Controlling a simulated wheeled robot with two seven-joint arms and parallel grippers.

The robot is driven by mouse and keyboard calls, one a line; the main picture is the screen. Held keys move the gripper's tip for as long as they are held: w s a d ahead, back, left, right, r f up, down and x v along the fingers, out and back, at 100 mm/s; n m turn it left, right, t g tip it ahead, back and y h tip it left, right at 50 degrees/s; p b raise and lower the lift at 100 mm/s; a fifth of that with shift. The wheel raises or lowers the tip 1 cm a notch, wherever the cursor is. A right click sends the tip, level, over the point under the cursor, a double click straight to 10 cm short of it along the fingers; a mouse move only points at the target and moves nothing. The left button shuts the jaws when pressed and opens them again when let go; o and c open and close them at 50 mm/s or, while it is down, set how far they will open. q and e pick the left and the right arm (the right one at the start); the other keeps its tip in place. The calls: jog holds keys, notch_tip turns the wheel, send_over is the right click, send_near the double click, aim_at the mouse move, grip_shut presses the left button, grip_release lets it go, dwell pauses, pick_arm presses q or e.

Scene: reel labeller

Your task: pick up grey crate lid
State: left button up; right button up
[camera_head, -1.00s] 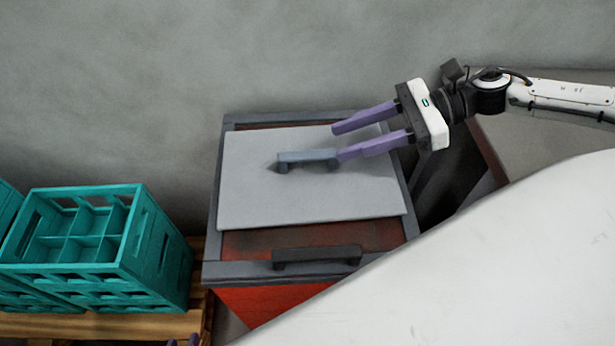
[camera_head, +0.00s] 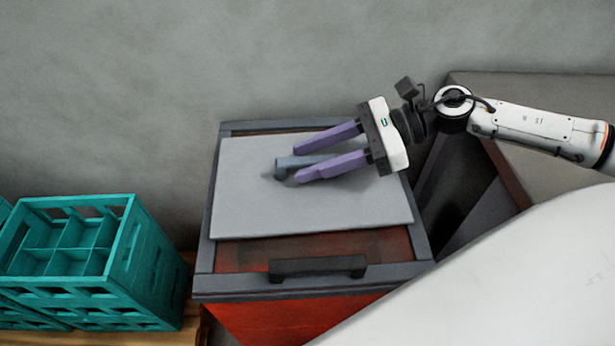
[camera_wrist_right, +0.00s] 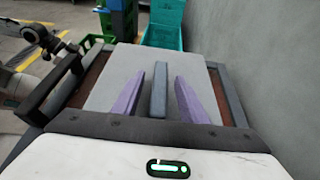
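The grey crate lid (camera_head: 255,210) lies flat on top of a red crate with a grey frame. A blue-grey bar handle (camera_head: 284,165) stands on the middle of the lid. My right gripper (camera_head: 298,163) is open, its two purple fingers one on each side of the handle, with gaps between them and the bar. The right wrist view shows the handle (camera_wrist_right: 159,92) between the fingers, apart from both, and the lid (camera_wrist_right: 121,68) beneath. The fingers hide part of the handle in the head view.
The red crate (camera_head: 275,322) has a dark bar handle (camera_head: 318,267) on its near edge. A teal divided crate (camera_head: 150,245) stands at left on a wooden pallet (camera_head: 188,325). A grey wall stands close behind. A grey box surface (camera_head: 540,100) lies at the right.

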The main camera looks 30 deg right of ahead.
jog(key=shift+w+a+f, duration=0.2)
jog(key=shift+w+a, duration=0.05)
jog(key=shift+a, duration=0.2)
jog(key=shift+c, duration=0.4)
grip_shut()
jog(key=shift+r, duration=0.1)
dwell(0.6)
